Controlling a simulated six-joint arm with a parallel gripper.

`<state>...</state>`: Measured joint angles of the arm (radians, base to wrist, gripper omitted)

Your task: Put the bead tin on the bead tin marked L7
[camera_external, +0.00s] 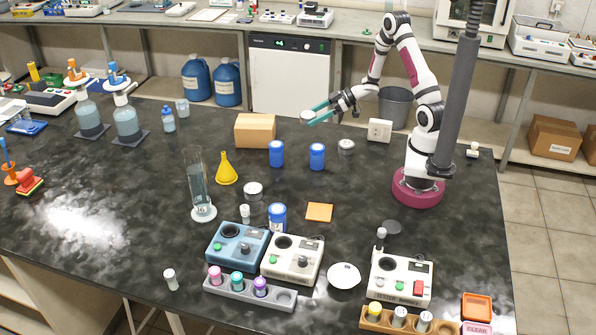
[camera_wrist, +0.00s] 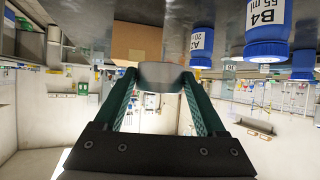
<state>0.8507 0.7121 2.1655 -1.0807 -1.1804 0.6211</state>
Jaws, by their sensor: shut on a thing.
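My gripper (camera_external: 318,112) is shut on a small round silver bead tin (camera_external: 307,115) and holds it in the air over the far part of the bench. In the wrist view the tin (camera_wrist: 160,74) sits between the two green fingertips. Two similar low silver tins stand on the bench: one (camera_external: 346,147) right of the blue bottles and one (camera_external: 253,190) right of the yellow funnel. I cannot read L7 on either one. The held tin is apart from both.
Two blue-capped bottles (camera_external: 276,153) (camera_external: 317,156) and a cardboard box (camera_external: 255,131) stand near the held tin. A white socket block (camera_external: 380,130) is right of the farther tin. A tall glass cylinder (camera_external: 198,180) and yellow funnel (camera_external: 226,170) stand left. The bench centre right is clear.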

